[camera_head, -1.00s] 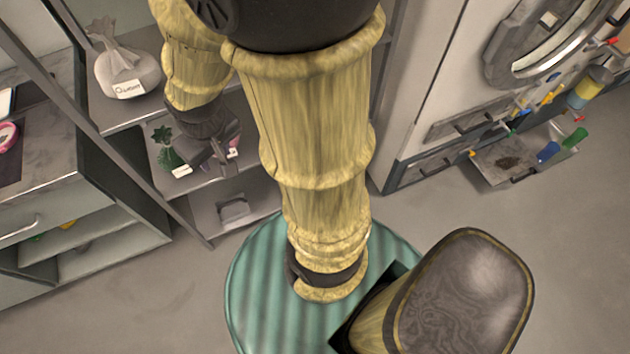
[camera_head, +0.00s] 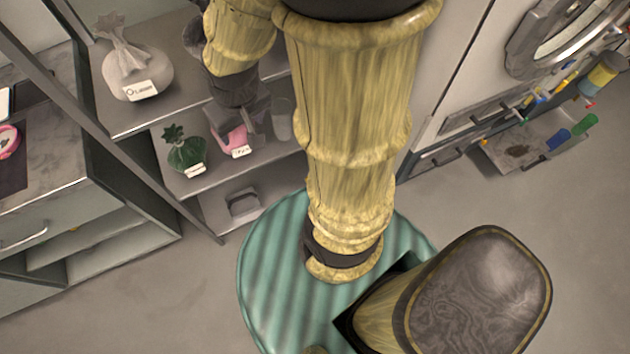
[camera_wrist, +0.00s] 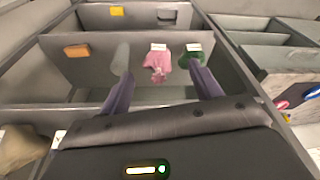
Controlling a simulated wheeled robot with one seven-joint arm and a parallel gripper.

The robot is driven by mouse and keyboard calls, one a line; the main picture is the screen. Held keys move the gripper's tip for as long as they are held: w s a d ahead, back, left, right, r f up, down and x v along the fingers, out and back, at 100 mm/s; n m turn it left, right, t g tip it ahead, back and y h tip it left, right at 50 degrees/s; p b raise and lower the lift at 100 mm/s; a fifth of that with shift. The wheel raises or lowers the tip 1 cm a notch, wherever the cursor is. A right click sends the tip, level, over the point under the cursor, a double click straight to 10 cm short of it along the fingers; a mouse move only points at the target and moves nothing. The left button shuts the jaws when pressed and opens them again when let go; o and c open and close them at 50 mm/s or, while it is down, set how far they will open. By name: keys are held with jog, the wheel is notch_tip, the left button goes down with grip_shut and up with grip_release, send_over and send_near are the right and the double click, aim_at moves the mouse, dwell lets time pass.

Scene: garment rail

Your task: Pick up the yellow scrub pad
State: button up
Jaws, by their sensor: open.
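A small flat yellow piece (camera_wrist: 116,11), which looks like the yellow scrub pad, lies at the top of the wrist view on the lowest shelf, beside a dark grey item. An orange-brown block (camera_wrist: 77,50) lies on the shelf nearer to me, left of a clear glass. My gripper (camera_wrist: 160,82) is open and empty, its two fingers pointing toward a pink item between them in the picture. In the head view my gripper (camera_head: 243,122) is in front of the middle shelf. My arm seems to hide the yellow piece and orange block there.
The middle shelf holds a green cactus-like plant (camera_head: 186,155), a pink item (camera_head: 233,138) and a clear glass (camera_head: 281,120). A tied sack (camera_head: 135,75) stands on the shelf above. A dark grey item (camera_head: 243,203) is on the lowest shelf. Shelf boards and uprights surround my gripper.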

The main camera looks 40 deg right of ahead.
jog(key=o, duration=0.7)
jog(key=b+x, duration=0.2)
jog(key=x, duration=0.1)
jog(key=shift+s+d+f+b, duration=0.15)
jog(key=shift+s+f+b, duration=0.15)
jog(key=shift+b, duration=0.1)
jog(key=s+b+x, duration=0.2)
jog(key=b+x, duration=0.8)
jog(key=b, duration=0.1)
jog(key=s+f+b+x, duration=0.1)
jog(key=s+b+x, duration=0.1)
jog(key=b+x, duration=0.9)
jog(key=shift+f, duration=0.2)
jog(key=w+d+f+b, duration=0.2)
jog(key=d+f+b, duration=0.1)
jog(key=f+b, duration=0.5)
jog(key=w+d+f+b, duration=0.2)
jog(key=f+b, duration=0.5)
jog(key=f, duration=0.3)
jog(key=w+d+f+m+t+b, duration=0.1)
jog(key=d+f+b, duration=0.3)
jog(key=d+f, duration=0.7)
jog(key=d+f+m+h+b, duration=0.1)
jog(key=d+f+b, duration=0.3)
jog(key=d+f, duration=0.7)
notch_tip(320, 180, down, 5)
jog(key=shift+w+r+m+t, duration=0.1)
jog(key=shift+w+m+t, duration=0.3)
jog(key=shift+m, duration=0.4)
jog(key=shift+d, duration=0.1)
